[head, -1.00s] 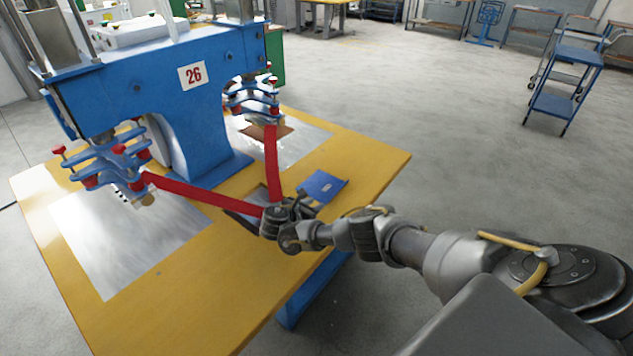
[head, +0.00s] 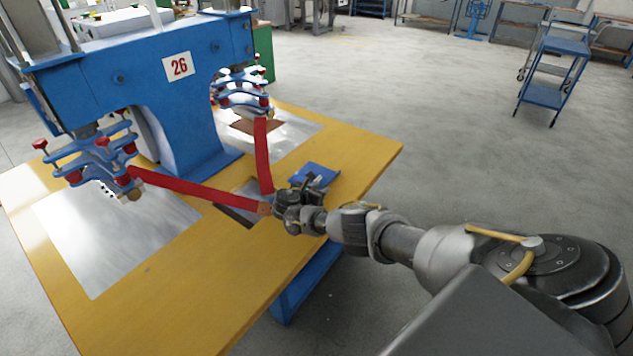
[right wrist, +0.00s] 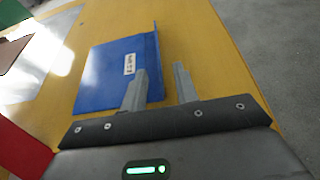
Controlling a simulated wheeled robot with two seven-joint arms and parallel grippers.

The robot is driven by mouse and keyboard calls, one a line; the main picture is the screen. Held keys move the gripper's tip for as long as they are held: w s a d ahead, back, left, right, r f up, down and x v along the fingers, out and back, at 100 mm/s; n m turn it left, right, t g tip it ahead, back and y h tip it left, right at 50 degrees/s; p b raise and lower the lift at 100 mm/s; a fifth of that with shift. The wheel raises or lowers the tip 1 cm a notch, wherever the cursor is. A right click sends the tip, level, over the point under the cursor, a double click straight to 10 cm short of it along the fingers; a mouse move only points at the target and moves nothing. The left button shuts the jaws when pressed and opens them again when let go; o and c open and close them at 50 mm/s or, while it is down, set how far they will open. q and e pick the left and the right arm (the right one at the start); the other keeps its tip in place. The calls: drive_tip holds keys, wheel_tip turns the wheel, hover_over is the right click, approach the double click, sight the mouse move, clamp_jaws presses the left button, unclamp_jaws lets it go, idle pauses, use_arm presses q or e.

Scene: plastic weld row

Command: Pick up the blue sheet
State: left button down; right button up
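The blue sheet (head: 318,171) lies on the yellow table near its right edge. In the right wrist view the blue sheet (right wrist: 105,77) is a flat panel with a white label and an upturned edge on its right side. My right gripper (head: 306,187) is at the near side of the sheet and partly hides it. In the right wrist view the right gripper (right wrist: 161,69) is open and empty. One finger overlaps the sheet in the picture and the other is right of the upturned edge. Contact cannot be told. My left gripper is not in view.
The yellow table (head: 215,285) carries a blue press (head: 120,80) marked 26. Red strips (head: 190,188) run from its clamps toward my right gripper. A dark-edged grey plate (head: 236,208) lies left of the gripper. A blue cart (head: 545,95) stands on open floor.

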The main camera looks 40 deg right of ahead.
drive_tip(key=shift+x, duration=1.05)
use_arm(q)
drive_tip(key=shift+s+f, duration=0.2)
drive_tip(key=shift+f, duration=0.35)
use_arm(e)
clamp_jaws()
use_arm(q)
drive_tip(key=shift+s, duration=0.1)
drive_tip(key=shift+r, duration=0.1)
use_arm(e)
drive_tip(key=shift+r, duration=0.1)
